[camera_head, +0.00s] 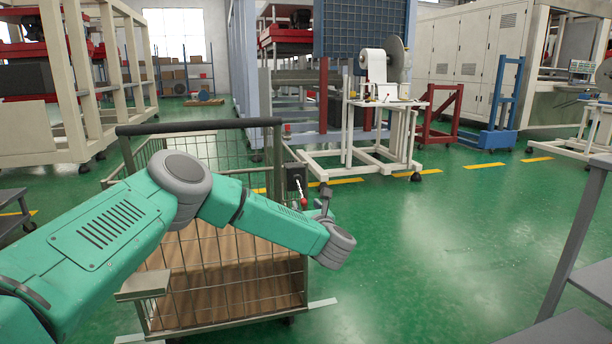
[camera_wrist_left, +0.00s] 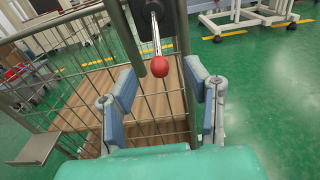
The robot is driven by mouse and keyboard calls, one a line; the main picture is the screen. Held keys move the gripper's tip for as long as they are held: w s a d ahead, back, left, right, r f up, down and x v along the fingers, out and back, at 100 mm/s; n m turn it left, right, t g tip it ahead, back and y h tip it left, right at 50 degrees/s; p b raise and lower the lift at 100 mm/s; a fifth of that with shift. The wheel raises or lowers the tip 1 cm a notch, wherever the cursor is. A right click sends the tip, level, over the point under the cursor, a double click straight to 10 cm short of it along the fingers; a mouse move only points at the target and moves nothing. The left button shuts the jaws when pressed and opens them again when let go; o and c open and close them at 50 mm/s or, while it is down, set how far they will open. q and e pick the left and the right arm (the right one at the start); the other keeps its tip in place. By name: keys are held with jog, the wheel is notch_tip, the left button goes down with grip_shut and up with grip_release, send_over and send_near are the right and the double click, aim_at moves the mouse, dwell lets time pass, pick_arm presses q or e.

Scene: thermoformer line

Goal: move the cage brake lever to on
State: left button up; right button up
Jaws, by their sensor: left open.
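The cage cart (camera_head: 230,270) is a wire-mesh trolley with a wooden floor and a dark top handle. Its brake lever (camera_head: 302,188) is a thin metal rod with a red knob (camera_head: 304,203), on a dark plate (camera_head: 295,177) at the cart's right corner post. The rod slants down from the plate. In the left wrist view the red knob (camera_wrist_left: 159,66) shows at the picture's middle, near the gap between the fingertips. My left gripper (camera_wrist_left: 162,88) is open with blue pads on either side, not closed on the knob. In the head view the left gripper (camera_head: 325,198) is just right of the knob.
The cart's mesh wall (camera_wrist_left: 75,100) is close to my left finger. A white wheeled stand (camera_head: 350,150) with a roll is behind the cart. A grey shelf frame (camera_head: 575,240) is at right. Green floor (camera_head: 450,240) between is clear.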

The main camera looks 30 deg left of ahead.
pick_arm(q)
jog(key=shift+p+v, duration=0.5)
jog(key=shift+v, duration=2.3)
jog(key=v, duration=1.2)
